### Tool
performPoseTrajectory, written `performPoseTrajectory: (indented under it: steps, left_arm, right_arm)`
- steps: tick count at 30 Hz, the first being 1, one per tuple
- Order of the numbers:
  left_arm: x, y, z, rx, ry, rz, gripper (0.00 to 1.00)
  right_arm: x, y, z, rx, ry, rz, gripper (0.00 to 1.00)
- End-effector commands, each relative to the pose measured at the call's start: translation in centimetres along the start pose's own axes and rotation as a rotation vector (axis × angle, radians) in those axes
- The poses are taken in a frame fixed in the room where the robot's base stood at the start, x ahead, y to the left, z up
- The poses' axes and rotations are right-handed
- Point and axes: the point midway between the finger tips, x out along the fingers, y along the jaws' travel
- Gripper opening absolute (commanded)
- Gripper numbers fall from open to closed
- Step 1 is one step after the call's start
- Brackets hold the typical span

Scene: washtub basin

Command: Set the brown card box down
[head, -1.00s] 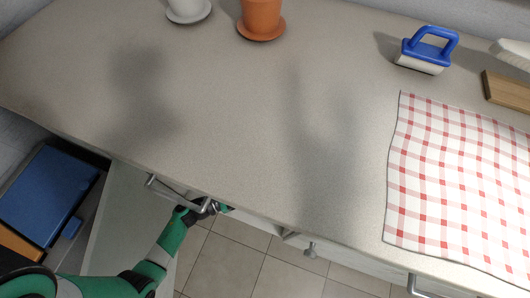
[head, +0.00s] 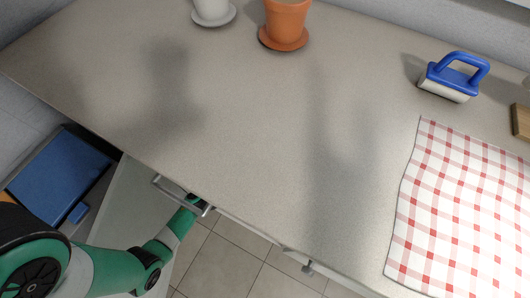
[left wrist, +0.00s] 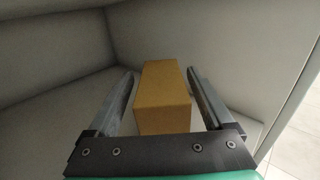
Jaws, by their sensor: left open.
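The brown card box (left wrist: 165,95) shows in the left wrist view, inside a pale grey-walled compartment (left wrist: 210,35). It stands between the two fingers of my left gripper (left wrist: 160,72), which is open with a gap on either side of the box. In the head view my left arm (head: 160,250) reaches under the counter's front edge beside a metal handle (head: 178,192). The gripper and the box are hidden there. My right gripper is in neither view.
The counter (head: 250,130) holds a terracotta pot (head: 285,20), a white pot (head: 212,10), a blue-handled brush (head: 452,75) and a red-checked cloth (head: 465,205). Its middle is clear. A blue-lidded bin (head: 60,175) stands at the left, below the counter.

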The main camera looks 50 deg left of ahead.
Motion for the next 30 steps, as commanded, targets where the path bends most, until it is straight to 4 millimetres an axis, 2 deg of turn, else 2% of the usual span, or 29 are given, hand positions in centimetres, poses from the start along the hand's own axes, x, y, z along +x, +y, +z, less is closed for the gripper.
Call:
performPoseTrajectory:
  steps: [7,11,24,30]
  left_arm:
    - [-0.1,0.0,0.0,0.000,0.000,0.001,0.86]
    - [-1.0,0.1,0.0,0.000,0.002,0.005,0.86]
    - [-8.6,0.2,0.1,0.000,0.001,0.010,0.86]
    - [-11.0,0.2,0.0,0.001,0.001,0.006,0.86]
  right_arm:
    - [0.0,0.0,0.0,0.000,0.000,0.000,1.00]
    - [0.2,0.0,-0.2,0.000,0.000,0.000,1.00]
    - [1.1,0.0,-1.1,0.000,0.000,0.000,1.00]
    - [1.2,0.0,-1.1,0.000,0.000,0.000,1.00]
